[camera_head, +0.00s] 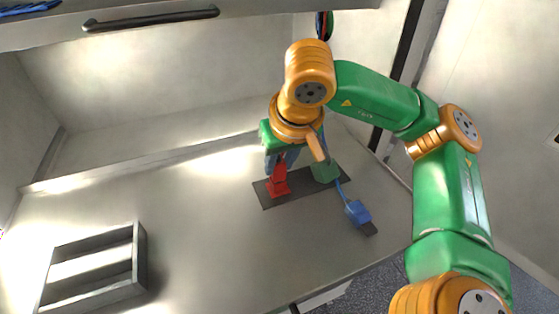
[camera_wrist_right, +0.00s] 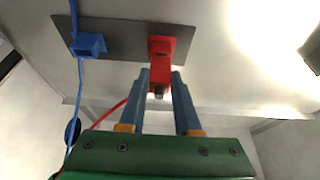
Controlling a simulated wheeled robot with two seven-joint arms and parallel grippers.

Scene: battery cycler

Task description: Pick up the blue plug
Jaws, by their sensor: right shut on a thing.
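The blue plug (camera_head: 357,212), a blue block with a dark end, lies on the light surface in the head view, right of the dark plate. A blue cable (camera_head: 342,191) runs to it. My right gripper (camera_wrist_right: 160,78) is shut on a red plug (camera_wrist_right: 161,48), with a finger on either side of its lower part. The red plug also shows in the head view (camera_head: 278,183) at the dark plate; I cannot tell whether it is seated. The blue plug is apart from this gripper. My left gripper is not in view.
A dark plate (camera_head: 283,196) lies on the surface; a blue block (camera_wrist_right: 88,45) sits on it in the wrist view. A grey slotted rack (camera_head: 139,262) stands at the lower left. Walls enclose the back and right. The middle-left surface is clear.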

